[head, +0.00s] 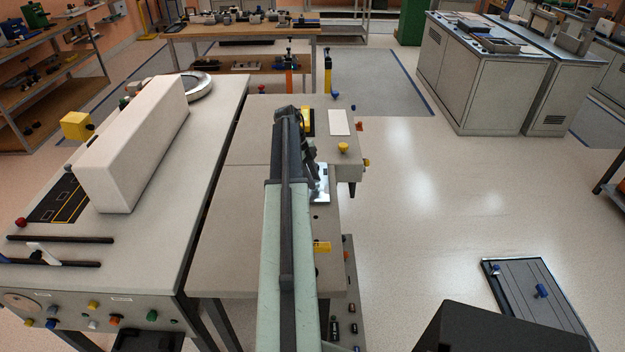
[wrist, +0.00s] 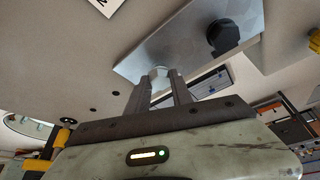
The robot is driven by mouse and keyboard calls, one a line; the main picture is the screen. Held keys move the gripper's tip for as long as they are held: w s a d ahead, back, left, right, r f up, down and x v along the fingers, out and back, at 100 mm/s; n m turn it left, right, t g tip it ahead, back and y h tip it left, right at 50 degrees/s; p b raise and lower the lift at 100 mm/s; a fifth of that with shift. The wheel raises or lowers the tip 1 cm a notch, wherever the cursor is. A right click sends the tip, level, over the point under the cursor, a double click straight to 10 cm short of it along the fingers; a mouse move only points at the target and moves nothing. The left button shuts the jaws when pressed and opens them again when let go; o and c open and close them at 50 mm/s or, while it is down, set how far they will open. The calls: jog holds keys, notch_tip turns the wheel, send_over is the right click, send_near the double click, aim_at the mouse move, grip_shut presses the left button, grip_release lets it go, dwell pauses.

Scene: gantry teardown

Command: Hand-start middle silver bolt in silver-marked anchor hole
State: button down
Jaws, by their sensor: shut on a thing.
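My gripper (wrist: 161,80) is shut on a small pale silver bolt (wrist: 159,71), whose hexagonal end shows between the fingertips. The bolt is in front of a silver metal plate (wrist: 180,40) in the wrist view; I cannot tell if it touches the plate. A dark round hexagonal part (wrist: 222,36) sits on the plate to the right. In the head view my arm covers the gripper and bolt, and the plate (head: 321,184) shows just right of the arm. I cannot pick out a silver-marked anchor hole; the bolt's tip is hidden.
The beige bench (head: 235,220) lies under my arm, with a yellow knob (head: 343,148) and white card (head: 339,122) near its far right. A long white beam (head: 135,140) stands on the left bench. Several dark holes (wrist: 93,93) dot the pale surface.

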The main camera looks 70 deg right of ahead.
jog(key=shift+m+y, duration=0.3)
jog(key=shift+m, duration=0.4)
jog(key=m, duration=0.2)
jog(key=m+y, duration=0.1)
jog(key=m, duration=0.1)
jog(key=shift+d+t+y, duration=0.3)
jog(key=shift+d, duration=0.1)
jog(key=shift+s+a+m, duration=0.1)
jog(key=shift+m, duration=0.5)
jog(key=c, duration=1.1)
grip_release()
jog(key=shift+o, duration=0.2)
jog(key=p+v, duration=0.7)
jog(key=v, duration=0.1)
